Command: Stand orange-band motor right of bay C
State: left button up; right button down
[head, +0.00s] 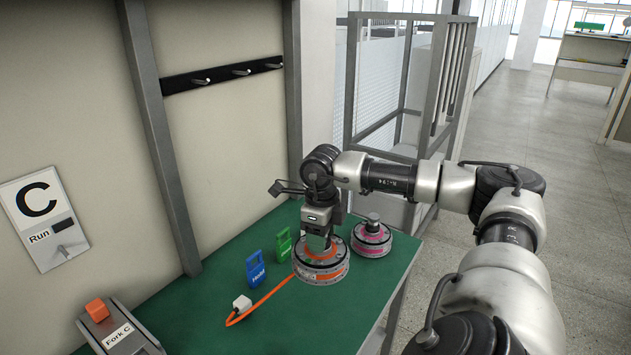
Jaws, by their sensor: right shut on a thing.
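The orange-band motor (322,272) is a round silver hub, upright at the bench's right part. My right gripper (318,243) points down from above and is shut on its top. I cannot tell whether the motor's base touches the bench. An orange cable (262,304) runs from it to a white connector (242,303) on the bench. The bay C sign (42,218), with a "Run" plate, is on the wall at far left. The Fork C unit (118,333), with an orange block on top, is below it. My left gripper is out of view.
A pink-band motor (372,239) stands close behind and right of the orange-band one. A blue "Hold" tag (256,268) and a green tag (283,245) stand to the left. The green bench top (215,280) is clear between the tags and Fork C. Hooks (242,72) line the wall.

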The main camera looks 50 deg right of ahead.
jog(key=shift+d+r, duration=0.15)
dwell(0.4)
notch_tip(320, 180, down, 11)
jog(key=b, duration=0.8)
jog(key=shift+f+b, duration=0.2)
jog(key=shift+b, duration=0.15)
jog(key=shift+f+b, duration=0.45)
jog(key=shift+f, duration=0.1)
dwell(0.4)
jog(key=shift+f+b, duration=0.4)
jog(key=shift+f, duration=0.1)
jog(key=shift+f+b, duration=0.5)
jog(key=shift+f, duration=0.2)
dwell(0.3)
